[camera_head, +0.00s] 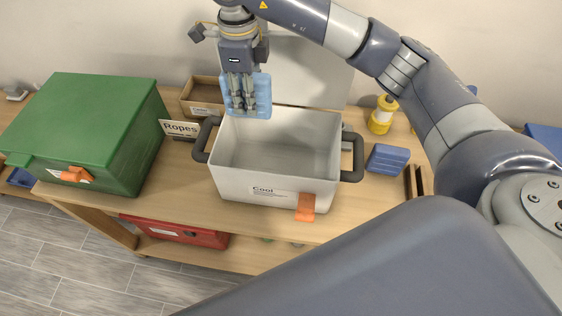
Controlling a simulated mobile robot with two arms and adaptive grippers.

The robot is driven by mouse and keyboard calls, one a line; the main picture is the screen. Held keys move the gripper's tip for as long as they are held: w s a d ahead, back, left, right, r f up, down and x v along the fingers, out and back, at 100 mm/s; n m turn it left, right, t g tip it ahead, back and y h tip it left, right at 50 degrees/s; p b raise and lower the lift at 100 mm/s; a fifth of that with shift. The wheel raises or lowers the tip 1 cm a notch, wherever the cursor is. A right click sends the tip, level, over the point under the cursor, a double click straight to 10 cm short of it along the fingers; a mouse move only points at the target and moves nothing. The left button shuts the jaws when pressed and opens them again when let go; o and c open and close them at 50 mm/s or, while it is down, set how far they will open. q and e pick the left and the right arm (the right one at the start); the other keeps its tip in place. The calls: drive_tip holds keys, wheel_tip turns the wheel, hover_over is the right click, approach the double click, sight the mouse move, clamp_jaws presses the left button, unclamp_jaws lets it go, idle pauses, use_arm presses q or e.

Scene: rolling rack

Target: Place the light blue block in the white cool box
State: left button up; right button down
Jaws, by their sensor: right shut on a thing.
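The light blue block (263,97) is held in my right gripper (241,108), which points down and is shut on it. The block hangs over the back left part of the white cool box (235,182). The block's lower edge is near the box's back rim in the picture; I cannot tell its exact height. The box is open, with its lid (305,72) raised behind it, and the part of its inside that I see is empty. Dark handles stand at its left and right sides, and an orange latch hangs at its front. My left gripper is not in view.
A closed green box (85,120) stands on the wooden rack (200,215) at left. A "Ropes" sign (180,128) and a brown tray (200,95) are behind. A dark blue block (388,158) and a yellow item (382,115) are at right. A red box (175,233) lies below.

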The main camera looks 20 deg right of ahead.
drive_tip(key=f, duration=0.2)
drive_tip(key=f+b, duration=0.1)
drive_tip(key=shift+w+d+f, duration=0.2)
drive_tip(key=shift+f, duration=0.2)
wheel_tip(320, 180, down, 5)
drive_tip(key=b, duration=0.1)
approach(256, 160)
drive_tip(key=s+a, duration=0.1)
drive_tip(key=s, duration=0.3)
drive_tip(key=f+p, duration=0.1)
drive_tip(key=f, duration=0.2)
drive_tip(key=shift+w+f+p, duration=0.2)
drive_tip(key=shift+f+p, duration=0.05)
drive_tip(key=shift+p, duration=0.1)
drive_tip(key=shift+f, duration=0.3)
drive_tip(key=shift+f, duration=0.1)
